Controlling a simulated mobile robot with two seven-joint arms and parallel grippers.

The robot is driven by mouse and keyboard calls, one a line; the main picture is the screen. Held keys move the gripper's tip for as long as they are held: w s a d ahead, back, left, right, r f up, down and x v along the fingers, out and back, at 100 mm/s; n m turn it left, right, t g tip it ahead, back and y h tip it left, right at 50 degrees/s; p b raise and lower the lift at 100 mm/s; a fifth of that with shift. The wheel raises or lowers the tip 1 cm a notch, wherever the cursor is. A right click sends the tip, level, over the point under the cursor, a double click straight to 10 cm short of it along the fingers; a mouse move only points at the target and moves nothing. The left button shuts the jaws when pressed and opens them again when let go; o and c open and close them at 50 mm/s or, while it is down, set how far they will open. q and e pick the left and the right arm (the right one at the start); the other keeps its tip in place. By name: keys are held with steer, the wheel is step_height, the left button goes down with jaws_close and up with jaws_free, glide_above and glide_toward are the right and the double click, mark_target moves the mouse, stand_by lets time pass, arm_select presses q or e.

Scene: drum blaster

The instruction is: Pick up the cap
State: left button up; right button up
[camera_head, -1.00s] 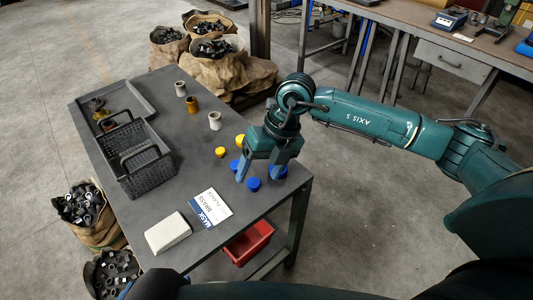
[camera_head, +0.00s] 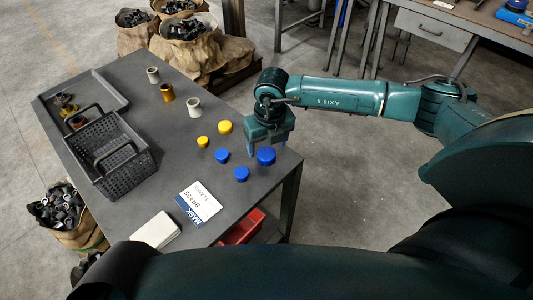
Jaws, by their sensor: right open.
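Several caps lie on the right part of the dark table (camera_head: 215,185). The blue ones are a large cap (camera_head: 266,155), a smaller cap (camera_head: 221,156) and another smaller cap (camera_head: 241,174). Two yellow caps are a larger one (camera_head: 225,127) and a small one (camera_head: 202,141). My right gripper (camera_head: 266,150) is open, at the large blue cap near the table's right edge. Its fingers are partly hidden, and I cannot tell whether they touch the cap. My left gripper is not in view.
A black basket (camera_head: 108,153) and a grey tray (camera_head: 108,86) stand on the table's left. Cylinders, two pale (camera_head: 194,107) and one brown (camera_head: 167,92), stand at the back. A sign card (camera_head: 198,203) and a white block (camera_head: 156,231) lie in front. A red bin (camera_head: 241,228) is below.

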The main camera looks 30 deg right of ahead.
mark_target(267, 153)
steer(key=f, duration=0.3)
steer(key=shift+w+d+f, duration=0.1)
steer(key=shift+w+f, duration=0.1)
steer(key=shift+f, duration=0.2)
steer(key=c, duration=1)
